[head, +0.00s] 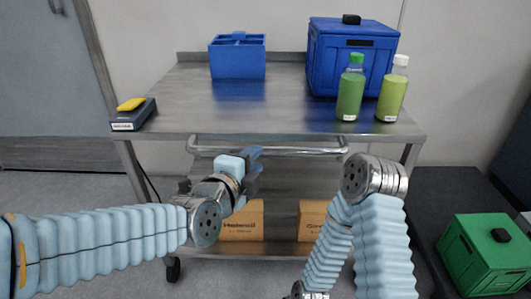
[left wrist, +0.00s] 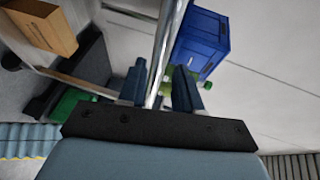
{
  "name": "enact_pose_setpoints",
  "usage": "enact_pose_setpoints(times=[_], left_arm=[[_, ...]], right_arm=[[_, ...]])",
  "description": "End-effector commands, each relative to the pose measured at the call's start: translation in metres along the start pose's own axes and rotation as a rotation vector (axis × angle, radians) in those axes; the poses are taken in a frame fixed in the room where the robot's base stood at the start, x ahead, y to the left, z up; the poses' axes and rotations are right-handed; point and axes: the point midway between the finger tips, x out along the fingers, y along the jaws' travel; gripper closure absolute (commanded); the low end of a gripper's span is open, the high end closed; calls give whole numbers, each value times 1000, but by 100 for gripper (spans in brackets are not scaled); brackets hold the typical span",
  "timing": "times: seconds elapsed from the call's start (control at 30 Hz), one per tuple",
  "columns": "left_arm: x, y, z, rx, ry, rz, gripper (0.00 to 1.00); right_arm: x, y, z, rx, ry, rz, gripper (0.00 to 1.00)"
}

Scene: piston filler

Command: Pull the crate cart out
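The cart (head: 190,118) is a steel trolley with a flat top, a lower shelf and a caster at the front left. A horizontal bar handle (head: 305,151) runs along its near side below the top. My left gripper (head: 253,155) is at the handle, left of its middle. In the left wrist view the handle bar (left wrist: 163,55) runs between the two spread fingers (left wrist: 160,88). A gap shows beside the bar, so the fingers look open around it; contact is unclear. My right arm stands near the handle's right end, but its gripper fingers are not visible.
On the cart top are a blue lidded crate (head: 325,65), a blue divided carrier (head: 237,62), two green bottles (head: 349,95) and a scale-like device (head: 133,116). Cardboard boxes (head: 243,222) sit on the lower shelf. A green crate (head: 480,255) sits on a dark surface at right.

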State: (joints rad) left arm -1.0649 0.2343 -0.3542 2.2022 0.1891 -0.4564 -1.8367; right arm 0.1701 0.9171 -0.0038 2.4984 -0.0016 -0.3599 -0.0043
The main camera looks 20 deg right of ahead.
Motion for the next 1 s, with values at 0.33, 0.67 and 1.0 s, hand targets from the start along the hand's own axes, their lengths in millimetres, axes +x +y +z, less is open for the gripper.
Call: enact_pose_setpoints(times=[0.33, 0.67, 1.0], left_arm=[[67, 1, 1, 0, -1, 2, 66], [78, 0, 0, -2, 0, 1, 66], [78, 0, 0, -2, 0, 1, 100]], right_arm=[[7, 1, 1, -1, -2, -2, 100], [7, 1, 1, -1, -3, -2, 100], [7, 2, 1, -1, -3, -2, 100]])
